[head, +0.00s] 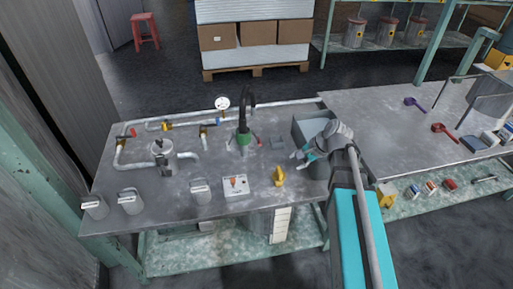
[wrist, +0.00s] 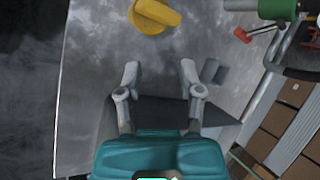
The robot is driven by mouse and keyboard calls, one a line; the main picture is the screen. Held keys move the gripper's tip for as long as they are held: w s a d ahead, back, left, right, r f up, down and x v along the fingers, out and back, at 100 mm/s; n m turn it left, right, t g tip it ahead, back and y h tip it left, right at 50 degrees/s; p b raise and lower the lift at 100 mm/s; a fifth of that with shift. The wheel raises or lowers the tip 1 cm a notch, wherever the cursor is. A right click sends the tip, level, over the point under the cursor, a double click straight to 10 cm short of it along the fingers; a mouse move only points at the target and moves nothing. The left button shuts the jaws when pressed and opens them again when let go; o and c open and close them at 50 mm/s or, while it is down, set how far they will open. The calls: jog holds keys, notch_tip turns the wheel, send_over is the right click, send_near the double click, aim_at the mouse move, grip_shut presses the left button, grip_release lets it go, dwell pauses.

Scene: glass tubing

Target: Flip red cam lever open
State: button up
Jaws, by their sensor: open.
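A green coupling (head: 243,139) stands on the bench under a black curved hose, with a small red lever (head: 258,141) at its right side. In the wrist view the green coupling (wrist: 277,9) is at the top right edge, and a red lever (wrist: 243,35) sticks out from it. The lever's exact angle is too small to tell. My gripper (head: 299,154) is to the right of the coupling, over the bench near the grey bin, apart from the lever. In the wrist view my gripper (wrist: 160,75) is open, with nothing between its fingers.
A yellow knob-like object (head: 279,176) stands on the bench near my gripper. A grey bin (head: 302,127) is beside my arm. Another red handle (head: 133,131) is on the piping at left. A small grey block (head: 278,142) lies between coupling and bin.

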aim_at(258, 139)
jog(key=w+a+m+t+y+b, duration=0.3)
jog(key=w+m+y+b, duration=0.3)
jog(key=w+m, duration=0.4)
jog(key=shift+w+a+r+b, duration=0.15)
jog(key=shift+w+b, duration=0.3)
jog(key=shift+w, duration=0.05)
jog(key=shift+a, duration=0.1)
jog(key=b+x, duration=0.5)
jog(key=x, duration=0.8)
jog(key=shift+w+a, duration=0.1)
jog(key=shift+a, duration=0.25)
jog(key=shift+c, duration=0.2)
grip_shut()
